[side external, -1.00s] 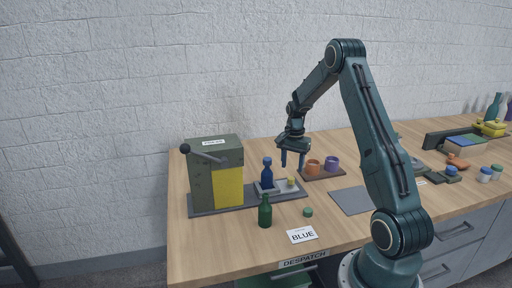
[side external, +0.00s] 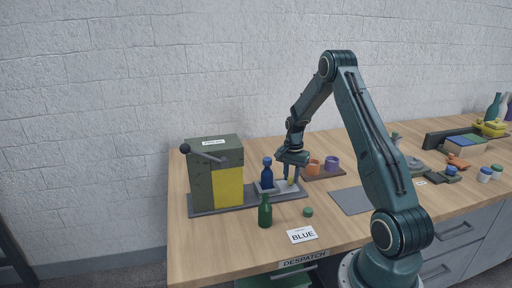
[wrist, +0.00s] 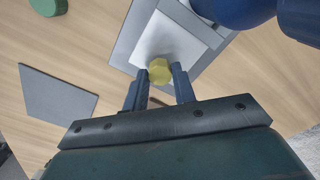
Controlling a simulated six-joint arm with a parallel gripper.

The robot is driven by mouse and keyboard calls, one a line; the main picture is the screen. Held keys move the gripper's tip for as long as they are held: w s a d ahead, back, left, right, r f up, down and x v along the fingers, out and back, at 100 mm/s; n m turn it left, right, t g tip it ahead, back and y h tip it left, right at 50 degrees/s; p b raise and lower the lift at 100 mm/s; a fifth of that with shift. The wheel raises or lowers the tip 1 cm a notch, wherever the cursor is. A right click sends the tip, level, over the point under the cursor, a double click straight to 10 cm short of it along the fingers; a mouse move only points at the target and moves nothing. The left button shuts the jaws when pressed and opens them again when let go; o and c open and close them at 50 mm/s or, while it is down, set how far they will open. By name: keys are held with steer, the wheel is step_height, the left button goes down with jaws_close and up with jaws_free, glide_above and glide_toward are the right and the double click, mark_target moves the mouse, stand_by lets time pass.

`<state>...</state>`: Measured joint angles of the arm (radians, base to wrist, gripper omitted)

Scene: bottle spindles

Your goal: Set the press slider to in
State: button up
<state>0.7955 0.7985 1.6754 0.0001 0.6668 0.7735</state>
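The press (side external: 202,172) is a dark green box with a yellow front panel and a lever with a dark ball, at the left of the bench. Its slider, a pale grey tray (wrist: 178,38) with a yellow knob (wrist: 159,71), sits out to the right of the box on a dark grey base plate (side external: 230,206). A blue bottle (side external: 267,172) stands upright on the slider; part of it shows in the wrist view. My gripper (wrist: 158,83) is open, its fingers on either side of the knob with gaps visible. The side view partly hides the knob behind the fingers.
A green bottle (side external: 265,211) and a green cap (side external: 308,212) stand in front of the slider. An orange cup (side external: 313,166) and a purple cup (side external: 332,163) sit on a brown tray behind my gripper. A grey mat (side external: 352,200) lies to the right.

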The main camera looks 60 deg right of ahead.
mark_target(267, 178)
jaws_close()
steer(key=shift+w+a, duration=3.4)
steer(key=shift+w, duration=0.05)
steer(key=o, duration=0.8)
jaws_free()
step_height(267, 178, up, 14)
steer(key=shift+f, duration=0.1)
steer(key=shift+o, duration=0.2)
